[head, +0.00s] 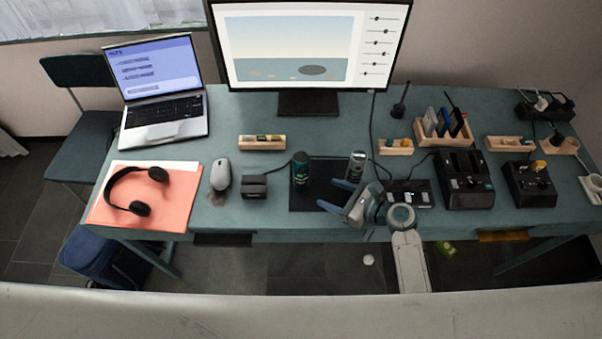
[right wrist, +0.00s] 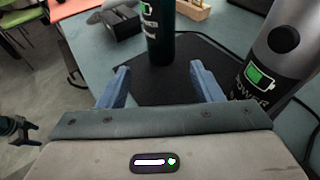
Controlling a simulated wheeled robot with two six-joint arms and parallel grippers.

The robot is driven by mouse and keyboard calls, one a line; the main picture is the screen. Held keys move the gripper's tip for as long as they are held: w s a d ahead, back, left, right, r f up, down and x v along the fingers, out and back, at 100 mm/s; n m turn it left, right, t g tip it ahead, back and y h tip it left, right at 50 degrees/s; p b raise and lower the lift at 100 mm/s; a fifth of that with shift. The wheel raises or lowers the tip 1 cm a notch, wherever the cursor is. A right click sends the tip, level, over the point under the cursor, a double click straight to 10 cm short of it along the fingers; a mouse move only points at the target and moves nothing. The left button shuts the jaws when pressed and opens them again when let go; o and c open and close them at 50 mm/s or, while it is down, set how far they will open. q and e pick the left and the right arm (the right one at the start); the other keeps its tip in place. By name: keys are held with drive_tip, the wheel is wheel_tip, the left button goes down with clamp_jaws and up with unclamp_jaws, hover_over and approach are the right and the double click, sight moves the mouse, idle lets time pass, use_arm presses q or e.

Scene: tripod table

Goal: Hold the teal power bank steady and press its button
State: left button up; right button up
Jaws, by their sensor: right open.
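The teal power bank (head: 300,170) is a dark teal cylinder standing upright on a black mat (head: 309,203). In the right wrist view the teal power bank (right wrist: 157,35) stands ahead of my open fingers, its top cut off. I cannot make out its button. My right gripper (head: 335,196) is open and empty, low over the mat's front right. In its wrist view the right gripper (right wrist: 160,72) has a finger to each side of the bank's line, short of it. What looks like part of my left gripper (right wrist: 18,132) shows at the left edge, too small to read.
A silver power bank (head: 356,166) with a dark round button stands right of the teal one, close to my right finger. A black box (head: 254,187) and a mouse (head: 221,174) lie left. A monitor (head: 308,103) stands behind; chargers (head: 466,180) stand right.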

sight(307, 183)
drive_tip(key=shift+w+a+f+b, duration=0.15)
drive_tip(key=shift+w+a+b, duration=0.15)
drive_tip(key=shift+w+a, duration=0.05)
drive_tip(key=b+x, duration=0.2)
drive_tip(key=x, duration=0.2)
drive_tip(key=shift+w+a+f+b, duration=0.2)
drive_tip(key=shift+a+b, duration=0.1)
drive_tip(key=shift+b, duration=0.05)
drive_tip(key=x, duration=0.3)
drive_tip(key=shift+r, duration=0.2)
drive_tip(key=shift+w+a+f, duration=0.2)
drive_tip(key=shift+w+a, duration=0.2)
drive_tip(key=shift+a, duration=0.2)
use_arm(q)
drive_tip(key=f, duration=0.3)
drive_tip(key=shift+s+f, duration=0.2)
use_arm(e)
drive_tip(key=c, duration=0.7)
use_arm(q)
clamp_jaws()
